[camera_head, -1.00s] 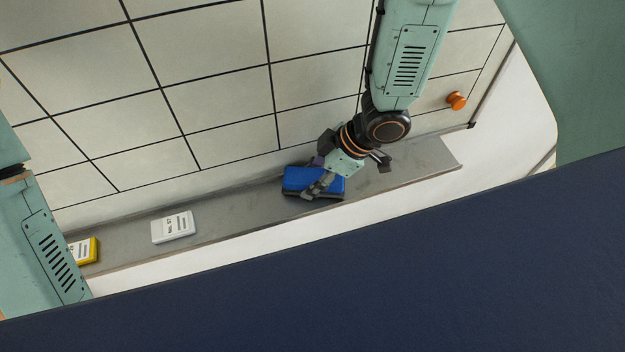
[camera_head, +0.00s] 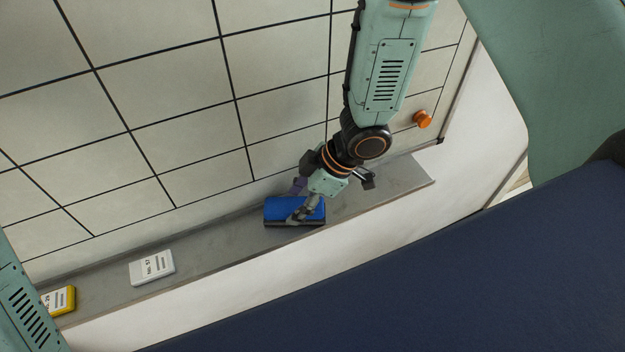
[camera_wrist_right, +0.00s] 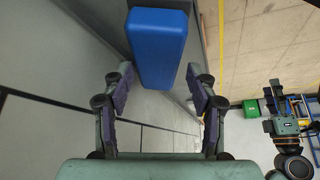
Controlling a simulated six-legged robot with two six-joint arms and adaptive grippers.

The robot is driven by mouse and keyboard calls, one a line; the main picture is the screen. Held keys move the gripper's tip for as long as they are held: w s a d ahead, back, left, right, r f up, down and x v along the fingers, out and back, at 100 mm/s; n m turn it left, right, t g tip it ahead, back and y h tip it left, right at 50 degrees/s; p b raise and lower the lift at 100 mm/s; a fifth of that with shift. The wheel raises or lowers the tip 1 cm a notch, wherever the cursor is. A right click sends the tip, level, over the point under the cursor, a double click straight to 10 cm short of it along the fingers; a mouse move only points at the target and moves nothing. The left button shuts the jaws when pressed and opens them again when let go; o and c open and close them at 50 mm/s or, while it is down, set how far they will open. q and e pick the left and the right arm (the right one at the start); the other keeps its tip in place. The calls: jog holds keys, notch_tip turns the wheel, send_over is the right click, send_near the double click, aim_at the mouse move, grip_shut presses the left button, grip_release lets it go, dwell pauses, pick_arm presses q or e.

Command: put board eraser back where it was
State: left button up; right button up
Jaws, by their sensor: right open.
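The board eraser (camera_head: 283,209), blue with a dark base, lies on the grey ledge (camera_head: 220,249) under the tiled board. My right gripper (camera_head: 298,202) is at its right part, one finger on the board side and one across the front. In the right wrist view the eraser (camera_wrist_right: 158,45) shows between and beyond the two spread fingers, with gaps on both sides. The right gripper is open; contact with the eraser is unclear. My left gripper (camera_wrist_right: 274,100) appears small at the right of the wrist view; its jaws are unclear.
A white labelled box (camera_head: 152,268) and a yellow labelled box (camera_head: 60,300) lie on the ledge to the left. An orange knob (camera_head: 422,119) is on the board at right. The ledge is bare between the white box and eraser, and right of the gripper.

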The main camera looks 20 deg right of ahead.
jog(key=p+v, duration=0.3)
jog(key=v, duration=0.6)
jog(key=shift+s+a+r, duration=0.1)
jog(key=shift+r, duration=0.15)
jog(key=shift+d+r, duration=0.15)
jog(key=shift+d, duration=0.15)
jog(key=shift+a+f, duration=0.2)
jog(key=shift+f, duration=0.05)
jog(key=s+d+f+m+h, duration=0.1)
jog(key=s+f+m+h, duration=0.1)
jog(key=s+f+m, duration=0.2)
jog(key=s+d+f+m+g+h, duration=0.1)
jog(key=s+f+m, duration=0.4)
jog(key=s, duration=0.5)
jog(key=s+d+f+m+g+h, duration=0.1)
jog(key=s+d+f+m+h, duration=0.1)
jog(key=s, duration=0.6)
notch_tip(320, 180, down, 3)
jog(key=d+m, duration=0.1)
jog(key=m, duration=0.2)
jog(key=shift+r+h, duration=0.15)
jog(key=shift+h, duration=0.15)
